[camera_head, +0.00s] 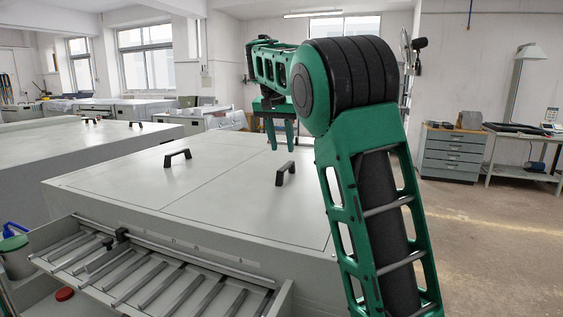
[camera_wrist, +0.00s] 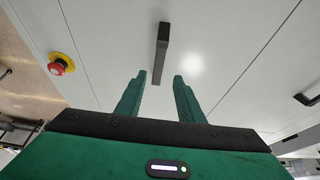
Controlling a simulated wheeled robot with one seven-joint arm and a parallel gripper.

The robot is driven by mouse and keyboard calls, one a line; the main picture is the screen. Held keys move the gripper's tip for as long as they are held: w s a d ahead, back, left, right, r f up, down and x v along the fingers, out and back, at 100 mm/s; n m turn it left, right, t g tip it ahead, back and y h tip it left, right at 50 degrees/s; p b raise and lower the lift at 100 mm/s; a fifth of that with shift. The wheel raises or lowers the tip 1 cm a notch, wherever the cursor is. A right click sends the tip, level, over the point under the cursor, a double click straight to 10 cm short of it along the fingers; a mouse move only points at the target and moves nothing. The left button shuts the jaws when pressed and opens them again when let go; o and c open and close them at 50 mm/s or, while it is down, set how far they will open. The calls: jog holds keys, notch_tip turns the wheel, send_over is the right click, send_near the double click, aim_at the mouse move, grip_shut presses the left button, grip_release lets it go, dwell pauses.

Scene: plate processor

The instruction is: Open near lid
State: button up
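The machine has two flat, shut lid panels divided by a seam. The right-hand lid (camera_head: 250,205) bears a black bar handle (camera_head: 286,174). The other panel (camera_head: 130,178) bears a similar handle (camera_head: 177,158). My gripper (camera_head: 281,146) points down above the right-hand lid's handle, apart from it in the head view. In the wrist view, my gripper (camera_wrist: 158,78) is open and empty, its two green fingers spread. The handle (camera_wrist: 162,48) runs lengthwise ahead of the fingertips, roughly in line with the gap. The other handle (camera_wrist: 308,99) shows at the right edge.
A red emergency button (camera_wrist: 61,65) on yellow sits beside the lid in the wrist view. A rack of metal rods (camera_head: 150,277) runs along the machine's front. Another machine (camera_head: 70,152) stands behind at the left. A drawer cabinet (camera_head: 452,153) stands right, with open floor before it.

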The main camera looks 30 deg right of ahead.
aim_at(286, 165)
jog(key=x, duration=0.6)
jog(key=shift+d+f, duration=0.2)
jog(key=shift+f, duration=0.1)
jog(key=shift+c, duration=0.6)
